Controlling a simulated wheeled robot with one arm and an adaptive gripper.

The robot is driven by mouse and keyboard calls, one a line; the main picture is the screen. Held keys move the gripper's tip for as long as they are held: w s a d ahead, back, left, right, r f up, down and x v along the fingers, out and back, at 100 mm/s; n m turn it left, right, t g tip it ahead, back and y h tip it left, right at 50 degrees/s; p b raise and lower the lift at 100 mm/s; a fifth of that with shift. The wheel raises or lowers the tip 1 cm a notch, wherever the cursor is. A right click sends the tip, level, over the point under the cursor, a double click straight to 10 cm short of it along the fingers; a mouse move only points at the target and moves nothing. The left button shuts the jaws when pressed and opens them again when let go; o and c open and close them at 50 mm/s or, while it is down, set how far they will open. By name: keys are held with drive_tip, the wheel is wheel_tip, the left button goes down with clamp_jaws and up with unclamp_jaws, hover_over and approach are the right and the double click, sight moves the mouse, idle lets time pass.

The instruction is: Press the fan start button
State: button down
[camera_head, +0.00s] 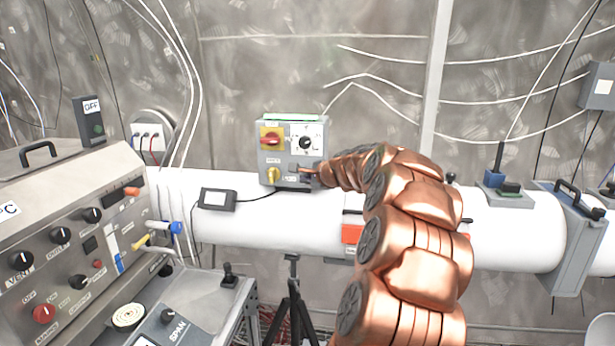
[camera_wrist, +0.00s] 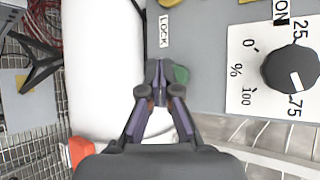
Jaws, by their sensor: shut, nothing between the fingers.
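A grey control box (camera_head: 264,158) stands on the white pipe in the middle of the head view. Its face also fills the upper middle of the wrist view (camera_wrist: 205,40). A green button (camera_wrist: 181,75) shows on the face in the wrist view, partly hidden behind my fingertips. My gripper (camera_wrist: 158,72) is shut and empty, with its tips in front of the button's left part. I cannot tell whether they touch it. In the head view my gripper (camera_head: 301,170) is at the box's lower right, and the button cannot be made out there.
The box carries a red switch (camera_head: 271,140) on a yellow plate, a percent dial (camera_head: 305,142) and a yellow knob (camera_head: 273,175). The dial (camera_wrist: 289,68) lies right of my fingertips in the wrist view. A small black-framed device (camera_head: 217,199) hangs left on the pipe (camera_head: 235,231).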

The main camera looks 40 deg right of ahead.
drive_tip(key=shift+s+a, duration=0.8)
drive_tip(key=shift+a, duration=0.3)
drive_tip(key=shift+s+a, duration=0.75)
drive_tip(key=shift+a, duration=0.35)
